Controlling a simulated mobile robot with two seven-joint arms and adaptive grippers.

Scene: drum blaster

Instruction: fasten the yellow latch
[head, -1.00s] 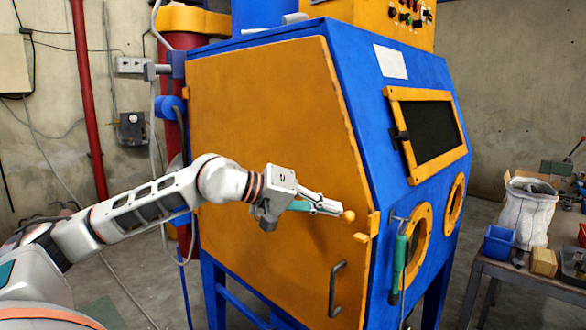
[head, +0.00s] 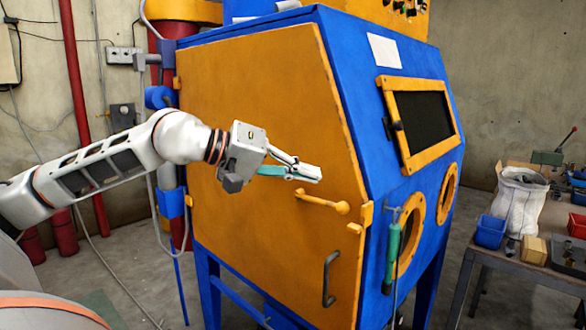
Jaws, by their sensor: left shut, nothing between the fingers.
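The yellow latch (head: 318,202) is a short bar with a round knob on the orange door (head: 250,110) of the blue cabinet. It lies nearly level, sloping slightly down to the right. Its knob end is close to the left of a yellow catch piece (head: 366,213) at the door's right edge; I cannot tell whether they touch. A second small yellow piece (head: 355,228) sits just below. My left gripper (head: 308,173) is shut and empty, pointing right, above the latch bar and apart from it in the picture. My right gripper is out of view.
A dark door handle (head: 330,278) is below the latch. A green-handled tool (head: 393,245) hangs on the blue cabinet front (head: 355,120), right of the catch. A table (head: 510,265) at the right holds a white sack (head: 520,200), a blue bin (head: 490,231) and a small box (head: 534,249).

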